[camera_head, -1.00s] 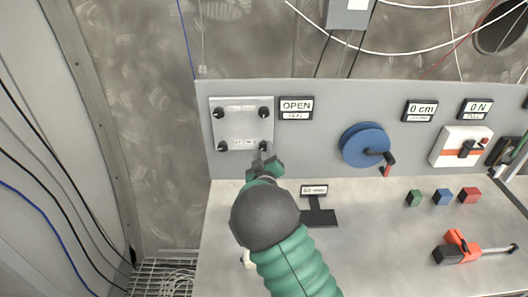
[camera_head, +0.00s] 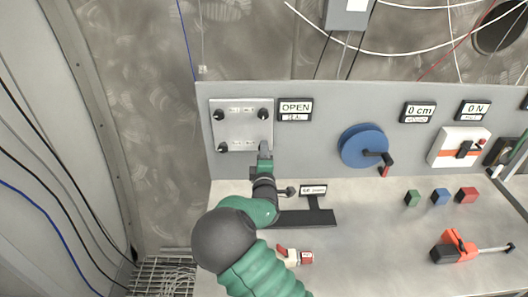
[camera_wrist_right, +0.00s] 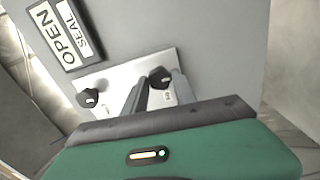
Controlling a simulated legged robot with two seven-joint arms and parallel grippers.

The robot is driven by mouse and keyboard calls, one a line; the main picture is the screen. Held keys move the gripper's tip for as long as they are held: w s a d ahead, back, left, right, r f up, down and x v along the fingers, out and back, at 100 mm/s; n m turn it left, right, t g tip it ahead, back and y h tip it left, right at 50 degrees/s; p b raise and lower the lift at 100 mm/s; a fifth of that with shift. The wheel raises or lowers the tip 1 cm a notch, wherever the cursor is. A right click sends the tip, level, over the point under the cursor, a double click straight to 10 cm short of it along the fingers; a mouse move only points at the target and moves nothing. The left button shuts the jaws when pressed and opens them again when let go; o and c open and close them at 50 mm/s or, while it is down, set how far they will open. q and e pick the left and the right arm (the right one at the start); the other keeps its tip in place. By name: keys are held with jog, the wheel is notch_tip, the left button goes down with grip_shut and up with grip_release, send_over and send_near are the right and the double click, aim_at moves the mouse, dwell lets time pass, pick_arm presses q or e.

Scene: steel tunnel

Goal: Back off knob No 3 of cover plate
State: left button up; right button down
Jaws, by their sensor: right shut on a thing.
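The cover plate (camera_head: 242,128) is a pale square on the grey panel, with a dark knob near each corner. The upper left knob (camera_head: 219,115), upper right knob (camera_head: 263,115) and lower left knob (camera_head: 223,147) show in the head view. My right gripper (camera_head: 265,151) covers the lower right corner. In the right wrist view its two fingers (camera_wrist_right: 158,92) are closed on the lower right knob (camera_wrist_right: 160,77), with the upper right knob (camera_wrist_right: 88,97) free to the left. The small labels are too small to read. My left gripper is not in view.
An OPEN/SEAL sign (camera_head: 295,110) is right of the plate. A blue handwheel (camera_head: 362,147) sticks out farther right. On the bench are a black stand (camera_head: 307,218), a red-and-white fitting (camera_head: 296,257), small coloured blocks (camera_head: 440,197) and an orange-black tool (camera_head: 455,247).

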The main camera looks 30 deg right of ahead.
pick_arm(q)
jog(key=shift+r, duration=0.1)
pick_arm(e)
jog(key=shift+a+f+n, duration=0.25)
jog(key=shift+f+n, duration=0.25)
jog(key=shift+n, duration=0.3)
jog(key=c, duration=1.3)
grip_release()
jog(key=shift+o, duration=1.2)
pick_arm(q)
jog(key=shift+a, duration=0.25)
pick_arm(e)
jog(key=shift+o, duration=0.3)
jog(key=shift+a+r, duration=0.1)
jog(key=shift+r, duration=0.15)
